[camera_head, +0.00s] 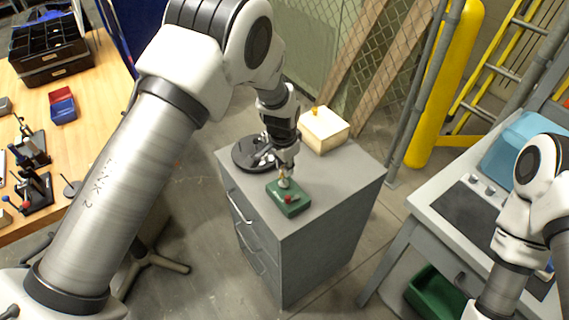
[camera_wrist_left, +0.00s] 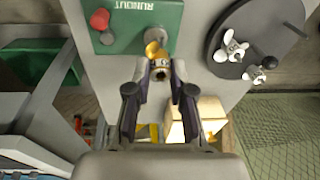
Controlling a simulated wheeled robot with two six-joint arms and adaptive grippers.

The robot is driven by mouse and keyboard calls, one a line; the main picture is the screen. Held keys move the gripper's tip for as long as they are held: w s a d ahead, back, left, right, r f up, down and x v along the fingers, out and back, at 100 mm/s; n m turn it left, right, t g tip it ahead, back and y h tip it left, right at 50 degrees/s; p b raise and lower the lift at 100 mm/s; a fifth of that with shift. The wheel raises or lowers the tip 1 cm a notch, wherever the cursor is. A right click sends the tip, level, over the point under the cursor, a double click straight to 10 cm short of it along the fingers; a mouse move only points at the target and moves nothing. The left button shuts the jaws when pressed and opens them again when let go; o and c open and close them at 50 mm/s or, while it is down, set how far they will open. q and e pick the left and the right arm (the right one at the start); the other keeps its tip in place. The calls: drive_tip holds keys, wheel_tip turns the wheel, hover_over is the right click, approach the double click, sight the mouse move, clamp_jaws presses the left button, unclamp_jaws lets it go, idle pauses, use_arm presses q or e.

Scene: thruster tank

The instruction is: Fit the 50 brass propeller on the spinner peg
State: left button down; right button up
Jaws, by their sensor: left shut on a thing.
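The green box (camera_head: 288,205), lettered RUNOUT in the left wrist view (camera_wrist_left: 115,40), sits on the grey cabinet. It carries a red button (camera_wrist_left: 100,19) and an upright grey spinner peg (camera_wrist_left: 157,36). My left gripper (camera_wrist_left: 160,70) is shut on a small brass propeller (camera_wrist_left: 153,50), close to the peg. The fingers hide part of the propeller, and I cannot tell whether its bore is around the peg. In the head view my left gripper (camera_head: 283,168) is just above the box. My right gripper is out of view.
A round black tray (camera_wrist_left: 285,18) holds silver propellers (camera_wrist_left: 230,46) (camera_wrist_left: 258,74) beside the green box. A cream box (camera_head: 325,131) with a yellow knob stands at the cabinet's back. A workbench (camera_head: 105,70) is left and a grey table (camera_head: 430,205) right.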

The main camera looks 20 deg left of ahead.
use_arm(q)
drive_tip(key=shift+f, duration=0.15)
drive_tip(key=shift+f, duration=0.5)
drive_tip(key=shift+f+b, duration=0.15)
drive_tip(key=shift+b, duration=0.15)
drive_tip(key=shift+f, duration=0.6)
drive_tip(key=shift+f, duration=0.35)
idle(0.4)
drive_tip(key=c, duration=0.9)
unclamp_jaws()
drive_tip(key=shift+c, duration=0.2)
